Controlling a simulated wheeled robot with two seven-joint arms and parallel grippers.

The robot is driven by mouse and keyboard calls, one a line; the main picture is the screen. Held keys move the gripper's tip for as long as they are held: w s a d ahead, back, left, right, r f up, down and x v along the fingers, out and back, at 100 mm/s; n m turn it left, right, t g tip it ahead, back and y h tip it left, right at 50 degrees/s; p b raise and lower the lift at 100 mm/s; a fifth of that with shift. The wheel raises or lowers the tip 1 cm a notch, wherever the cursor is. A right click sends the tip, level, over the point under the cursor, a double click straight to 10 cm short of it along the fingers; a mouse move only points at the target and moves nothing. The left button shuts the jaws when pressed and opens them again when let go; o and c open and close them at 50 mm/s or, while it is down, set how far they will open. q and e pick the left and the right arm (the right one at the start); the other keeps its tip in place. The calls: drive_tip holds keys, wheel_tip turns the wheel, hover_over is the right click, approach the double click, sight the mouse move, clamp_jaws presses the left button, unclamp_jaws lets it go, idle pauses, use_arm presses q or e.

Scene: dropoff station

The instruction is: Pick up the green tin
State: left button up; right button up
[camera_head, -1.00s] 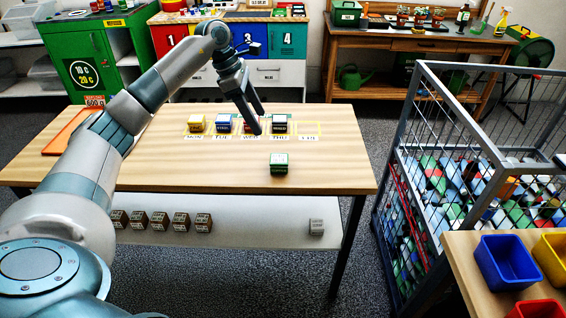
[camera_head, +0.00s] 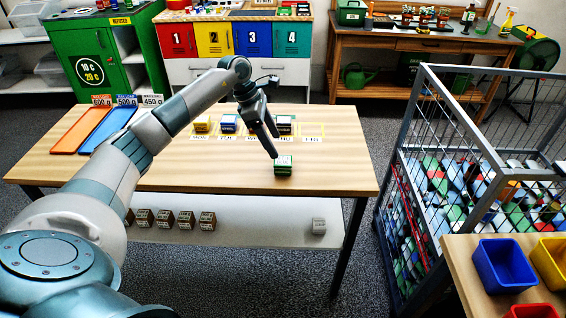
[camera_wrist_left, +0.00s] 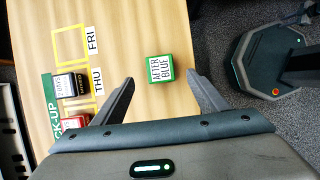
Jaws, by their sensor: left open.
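The green tin (camera_head: 283,165) stands on the wooden table near its front edge, with a white label on top. In the left wrist view the green tin (camera_wrist_left: 160,69) shows the words "AFTER BLUE" and lies ahead of the fingertips, roughly between their lines. My left gripper (camera_head: 274,146) is open and empty, just above and left of the tin, apart from it. Its two spread fingers also show in the left wrist view (camera_wrist_left: 160,88). My right gripper is not in view.
Coloured strips (camera_head: 105,130) lie at the table's left. A wire cage (camera_head: 440,150) stands to the right.

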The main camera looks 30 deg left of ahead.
sight(282, 160)
use_arm(q)
drive_tip(key=p+x, duration=0.1)
drive_tip(key=x, duration=0.2)
drive_tip(key=shift+w+d+f, duration=0.1)
drive_tip(key=shift+d+f, duration=0.1)
drive_tip(key=shift+f, duration=0.4)
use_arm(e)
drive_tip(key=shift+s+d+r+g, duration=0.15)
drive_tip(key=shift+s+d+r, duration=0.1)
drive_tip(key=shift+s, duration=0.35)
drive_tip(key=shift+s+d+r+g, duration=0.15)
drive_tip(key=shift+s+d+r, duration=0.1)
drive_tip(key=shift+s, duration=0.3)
use_arm(q)
drive_tip(key=shift+d+f+p, duration=0.1)
drive_tip(key=shift+f+p, duration=0.2)
drive_tip(key=shift+p, duration=0.25)
drive_tip(key=p+x, duration=0.2)
drive_tip(key=x, duration=0.2)
drive_tip(key=shift+w+f, duration=0.1)
drive_tip(key=shift+f, duration=0.2)
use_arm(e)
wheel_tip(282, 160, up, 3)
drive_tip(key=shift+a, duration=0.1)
use_arm(q)
drive_tip(key=shift+c, duration=0.3)
drive_tip(key=c, duration=1.1)
